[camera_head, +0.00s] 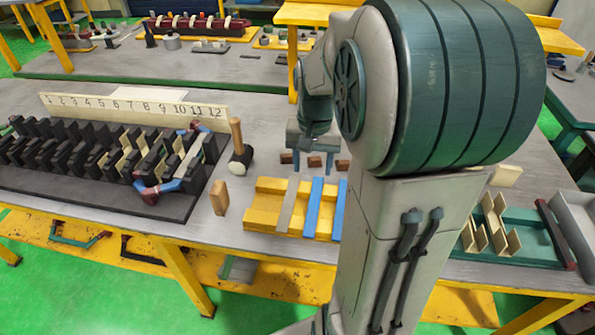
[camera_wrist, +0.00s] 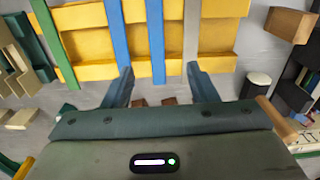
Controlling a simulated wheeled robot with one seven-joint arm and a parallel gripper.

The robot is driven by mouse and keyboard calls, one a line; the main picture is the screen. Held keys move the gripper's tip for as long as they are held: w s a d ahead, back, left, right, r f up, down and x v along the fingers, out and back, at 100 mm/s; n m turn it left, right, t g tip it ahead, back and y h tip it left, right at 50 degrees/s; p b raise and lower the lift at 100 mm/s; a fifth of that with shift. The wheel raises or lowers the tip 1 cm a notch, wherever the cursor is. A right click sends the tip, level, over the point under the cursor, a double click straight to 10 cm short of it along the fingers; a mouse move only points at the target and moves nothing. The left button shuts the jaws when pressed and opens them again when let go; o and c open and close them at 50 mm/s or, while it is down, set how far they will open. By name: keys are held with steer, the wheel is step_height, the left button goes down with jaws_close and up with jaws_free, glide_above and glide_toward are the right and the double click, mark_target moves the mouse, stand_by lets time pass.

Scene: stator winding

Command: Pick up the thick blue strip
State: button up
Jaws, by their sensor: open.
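Two blue strips lie across a yellow slotted holder (camera_head: 262,206); which is thicker is hard to tell. One blue strip (camera_head: 313,207) lies beside a grey strip (camera_head: 287,206); the other blue strip (camera_head: 339,210) is partly hidden by my arm. In the wrist view, the first blue strip (camera_wrist: 155,40) is near the middle, the second (camera_wrist: 118,35) to its left, a green strip (camera_wrist: 53,45) farther left and the grey strip (camera_wrist: 191,40) to the right. My gripper (camera_head: 314,164) is open and empty. Its fingers (camera_wrist: 159,70) appear on either side of the first blue strip's near end.
A mallet (camera_head: 239,155) and a wooden block (camera_head: 219,197) stand left of the holder. Small brown blocks (camera_head: 314,161) lie behind it. A black slotted stator (camera_head: 100,160) with a numbered board (camera_head: 135,108) fills the left. A green tray (camera_head: 530,235) is at right.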

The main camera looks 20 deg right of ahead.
glide_above(314, 204)
steer(key=f, duration=0.8)
steer(key=shift+s+a+f, duration=0.1)
steer(key=shift+a+f, duration=0.15)
steer(key=shift+a, duration=0.05)
steer(key=shift+d+f+p, duration=0.15)
steer(key=shift+f+p, duration=0.2)
steer(key=shift+f, duration=1)
steer(key=shift+d+f+p, duration=0.15)
steer(key=shift+f+p, duration=0.15)
steer(key=shift+f, duration=1)
jaws_close()
